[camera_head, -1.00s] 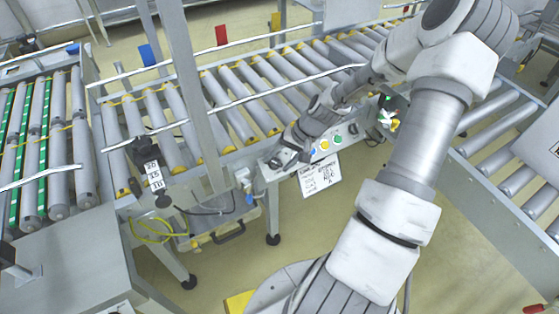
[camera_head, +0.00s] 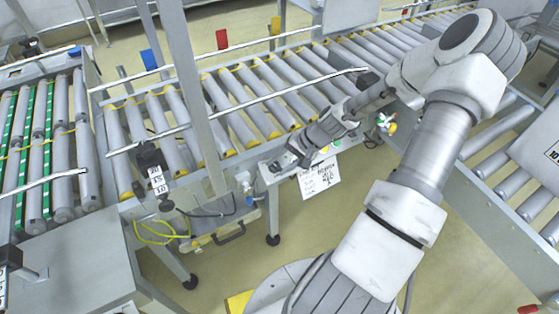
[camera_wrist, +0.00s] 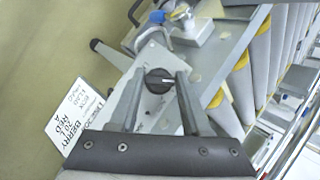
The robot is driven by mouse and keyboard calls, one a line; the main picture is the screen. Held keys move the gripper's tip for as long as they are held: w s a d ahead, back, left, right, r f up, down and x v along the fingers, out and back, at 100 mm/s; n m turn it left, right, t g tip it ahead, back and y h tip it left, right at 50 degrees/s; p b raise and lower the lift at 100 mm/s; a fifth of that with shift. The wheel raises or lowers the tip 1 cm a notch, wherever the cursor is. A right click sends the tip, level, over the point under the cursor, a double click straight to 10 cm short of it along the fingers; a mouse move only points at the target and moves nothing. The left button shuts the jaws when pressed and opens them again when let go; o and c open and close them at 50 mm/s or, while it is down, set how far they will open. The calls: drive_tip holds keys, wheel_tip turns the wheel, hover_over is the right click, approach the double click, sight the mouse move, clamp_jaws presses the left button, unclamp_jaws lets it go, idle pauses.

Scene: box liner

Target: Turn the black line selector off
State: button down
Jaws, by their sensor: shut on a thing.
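The black line selector (camera_wrist: 159,81) is a round black knob with a pale pointer mark, set on a light grey panel (camera_wrist: 153,57) in the wrist view. My gripper (camera_wrist: 160,73) has one finger on each side of the knob and is shut on it. In the head view my gripper (camera_head: 290,158) is at the left part of the control panel. There the knob is hidden by my gripper, and most of the panel's buttons are covered too.
A white sign (camera_head: 318,177) hangs below the panel. A roller conveyor (camera_head: 255,90) runs behind it. A grey post (camera_head: 198,95) and a black labelled device (camera_head: 152,170) stand to the left. A green and yellow fitting (camera_head: 386,122) is to the right.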

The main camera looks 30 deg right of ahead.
drive_tip(key=m+t, duration=0.1)
drive_tip(key=m, duration=0.1)
drive_tip(key=m+t+y+p, duration=0.1)
drive_tip(key=m, duration=0.2)
drive_tip(key=shift+s+t+y, duration=0.15)
drive_tip(key=shift+t+y, duration=0.15)
drive_tip(key=shift+t, duration=0.1)
drive_tip(key=shift+f+m+p, duration=0.1)
drive_tip(key=shift+m+p, duration=0.2)
drive_tip(key=shift+m, duration=0.1)
drive_tip(key=shift+c, duration=1.8)
unclamp_jaws()
